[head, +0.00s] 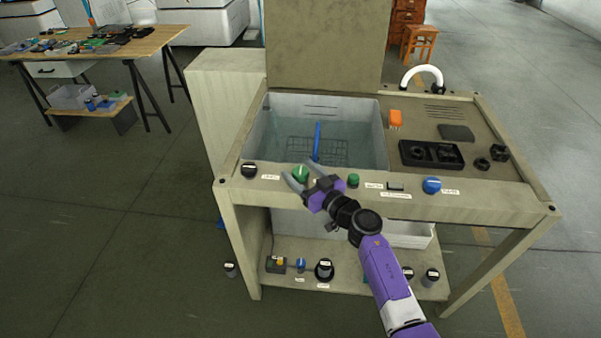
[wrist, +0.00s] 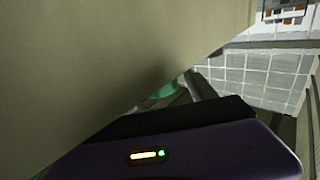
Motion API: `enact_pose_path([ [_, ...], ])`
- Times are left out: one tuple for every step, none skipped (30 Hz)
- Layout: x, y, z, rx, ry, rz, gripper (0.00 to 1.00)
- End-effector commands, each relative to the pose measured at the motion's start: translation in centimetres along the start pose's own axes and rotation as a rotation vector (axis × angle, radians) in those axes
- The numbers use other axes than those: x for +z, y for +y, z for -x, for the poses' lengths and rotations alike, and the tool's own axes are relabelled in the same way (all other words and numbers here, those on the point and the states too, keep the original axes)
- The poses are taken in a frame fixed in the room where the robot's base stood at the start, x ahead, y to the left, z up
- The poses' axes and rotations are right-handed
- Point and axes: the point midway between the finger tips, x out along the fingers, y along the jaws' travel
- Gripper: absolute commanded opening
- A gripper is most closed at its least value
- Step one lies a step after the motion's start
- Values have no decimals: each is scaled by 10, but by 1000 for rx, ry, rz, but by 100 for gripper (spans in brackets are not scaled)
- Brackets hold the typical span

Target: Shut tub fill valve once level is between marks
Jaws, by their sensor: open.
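The tub (head: 257,135) is set into the left of the bench and holds clear water over a wire grid, with an upright blue strip inside. Short dark lines show on its back wall; where the water stands against them is too small to tell. A green knob (head: 300,173) on the front panel lies between the spread fingers of my gripper (head: 297,177); I cannot tell whether they touch it. A green patch also shows in the wrist view (wrist: 160,92), mostly hidden. A black knob (head: 249,170) and a blue knob (head: 431,185) sit on the same panel. Their labels are unreadable.
A small green button (head: 353,181) and a black switch (head: 395,186) are right of my gripper. The bench top holds a black tray (head: 431,154), an orange piece (head: 395,119) and a white curved hose (head: 424,70).

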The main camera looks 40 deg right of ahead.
Motion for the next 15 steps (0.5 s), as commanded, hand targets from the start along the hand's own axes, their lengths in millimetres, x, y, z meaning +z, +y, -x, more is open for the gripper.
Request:
enact_pose_path([
  [0,0,0,0,0,0,65],
  [0,0,0,0,0,0,65],
  [0,0,0,0,0,0,63],
  [0,0,0,0,0,0,57],
  [0,0,0,0,0,0,51],
  [0,0,0,0,0,0,43],
  [0,0,0,0,0,0,37],
  [0,0,0,0,0,0,32],
  [0,0,0,0,0,0,24],
  [0,0,0,0,0,0,18],
  [0,0,0,0,0,0,12],
  [0,0,0,0,0,0,4],
  [0,0,0,0,0,0,3],
  [0,0,0,0,0,0,3],
  [0,0,0,1,0,0,3],
])
